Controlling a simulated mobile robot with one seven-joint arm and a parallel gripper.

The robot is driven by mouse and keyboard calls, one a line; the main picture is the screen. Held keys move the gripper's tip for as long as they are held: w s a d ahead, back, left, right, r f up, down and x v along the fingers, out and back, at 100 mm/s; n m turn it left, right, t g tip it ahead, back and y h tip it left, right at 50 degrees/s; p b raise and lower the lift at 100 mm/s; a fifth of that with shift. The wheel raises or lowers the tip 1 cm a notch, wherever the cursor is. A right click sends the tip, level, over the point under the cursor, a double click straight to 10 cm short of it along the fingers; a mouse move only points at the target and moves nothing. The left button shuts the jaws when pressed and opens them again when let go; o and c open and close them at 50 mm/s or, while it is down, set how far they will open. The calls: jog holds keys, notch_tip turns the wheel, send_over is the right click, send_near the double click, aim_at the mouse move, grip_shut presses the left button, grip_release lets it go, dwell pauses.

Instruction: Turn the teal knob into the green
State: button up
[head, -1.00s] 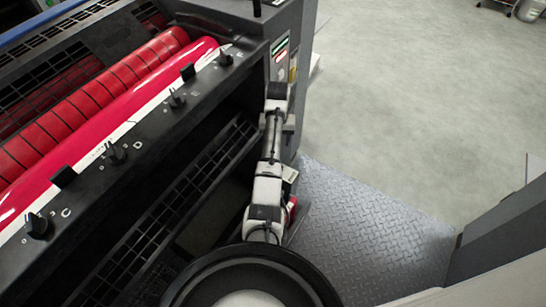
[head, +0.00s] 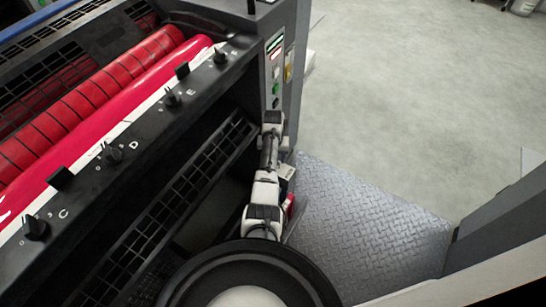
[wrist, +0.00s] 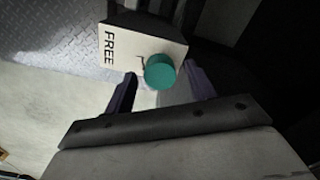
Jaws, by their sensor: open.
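The teal knob (wrist: 160,72) shows in the wrist view as a round cap on a pale plate (wrist: 122,45) marked FREE. A small dark mark lies at the knob's upper left edge. No green zone shows on the visible part of the plate. My gripper (wrist: 162,80) is open, with one dark finger to the left of the knob and one to the right. I cannot tell whether either finger touches it. In the head view my arm reaches down beside the machine, and I cannot make out the gripper or the teal knob there.
A press with red rollers (head: 110,90) fills the left in the head view. Its dark rail carries several black knobs, one here (head: 112,154). A button panel (head: 276,75) is on its end. A metal tread plate (head: 365,220) and open floor (head: 400,90) lie right.

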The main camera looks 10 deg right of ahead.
jog(key=c, duration=1)
jog(key=shift+n, duration=0.3)
jog(key=n+p, duration=0.1)
jog(key=n, duration=0.4)
jog(key=shift+n, duration=0.3)
jog(key=n, duration=0.5)
jog(key=shift+n, duration=0.3)
jog(key=o, duration=1)
jog(key=shift+r, duration=0.15)
